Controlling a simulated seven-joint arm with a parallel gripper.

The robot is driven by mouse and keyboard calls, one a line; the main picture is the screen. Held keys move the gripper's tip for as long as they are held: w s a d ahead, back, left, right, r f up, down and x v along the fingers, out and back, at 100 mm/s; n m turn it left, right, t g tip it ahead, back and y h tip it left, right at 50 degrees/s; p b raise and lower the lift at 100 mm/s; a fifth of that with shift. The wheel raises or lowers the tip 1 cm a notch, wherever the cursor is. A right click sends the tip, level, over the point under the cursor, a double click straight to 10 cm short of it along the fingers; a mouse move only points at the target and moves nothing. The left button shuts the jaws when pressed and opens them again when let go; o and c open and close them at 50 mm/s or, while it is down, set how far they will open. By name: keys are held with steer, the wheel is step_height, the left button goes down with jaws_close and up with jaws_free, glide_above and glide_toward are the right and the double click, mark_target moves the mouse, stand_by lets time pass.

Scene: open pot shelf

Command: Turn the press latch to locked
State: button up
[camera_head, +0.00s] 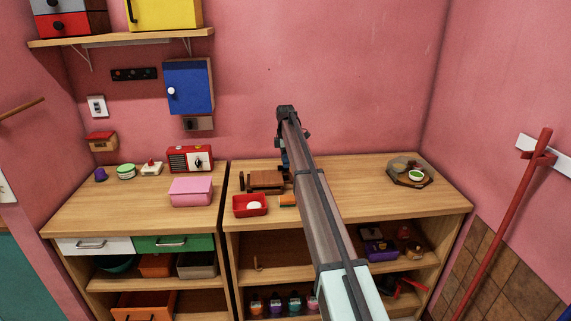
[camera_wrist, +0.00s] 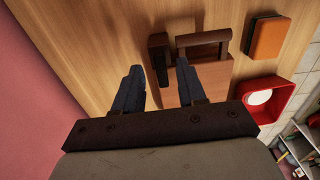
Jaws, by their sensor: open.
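A brown wooden press (camera_head: 266,180) lies on the right worktop, left of my arm. In the wrist view, its flat board (camera_wrist: 210,80) and dark crossbar (camera_wrist: 203,40) show just beyond my fingers. A small dark block (camera_wrist: 158,48) stands left of the crossbar and may be the latch; I cannot tell its setting. My gripper (camera_wrist: 158,68) is open and empty, with its two dark blue fingers spread above the worktop near the dark block. In the head view, my arm hides most of the gripper and the press's right end.
A red tray (camera_head: 238,211) with a white thing in it and an orange-brown block (camera_wrist: 268,37) sit close to the press. A pink box (camera_head: 190,191) and red radio (camera_head: 178,160) stand left. A dark tray (camera_head: 411,182) is far right. The worktop's back middle is clear.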

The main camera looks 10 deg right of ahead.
step_height(320, 180, up, 12)
stand_by(0.4)
